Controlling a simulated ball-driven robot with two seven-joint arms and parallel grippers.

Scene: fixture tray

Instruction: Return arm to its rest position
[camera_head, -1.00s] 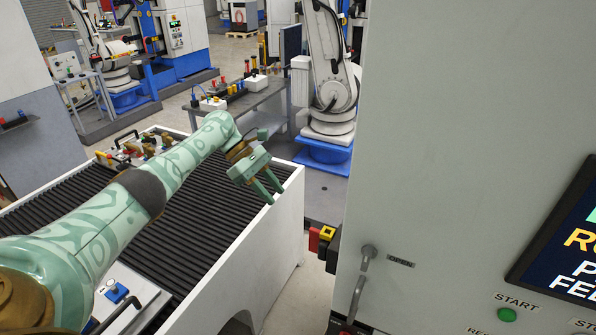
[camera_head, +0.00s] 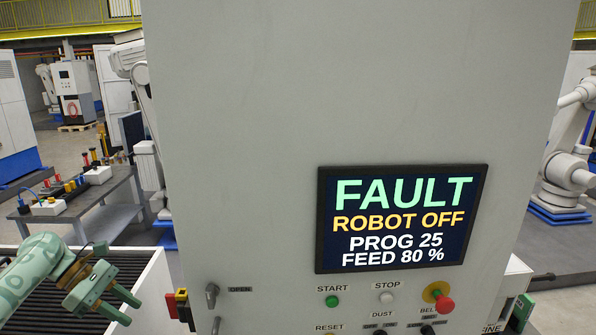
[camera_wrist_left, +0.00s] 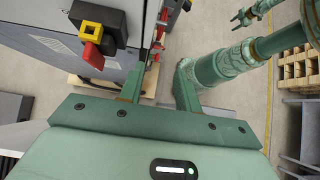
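My left gripper (camera_head: 133,311) is at the lower left of the head view, near the right rim of the black-slatted, white-walled bed. Its two green fingers stand apart with nothing held between them. In the left wrist view the same gripper (camera_wrist_left: 158,85) shows its fingers spread, with floor and machine parts beyond. My right gripper (camera_wrist_left: 238,20) shows small at the top of that wrist view, its prongs apart and seemingly empty. It is outside the head view.
A large grey machine cabinet (camera_head: 240,140) fills the middle, its screen (camera_head: 402,220) reading FAULT, ROBOT OFF. A red-and-yellow switch (camera_wrist_left: 93,43) is close to the left gripper. The white-walled bed (camera_head: 150,285) is at lower left. A grey bench (camera_head: 90,200) stands behind.

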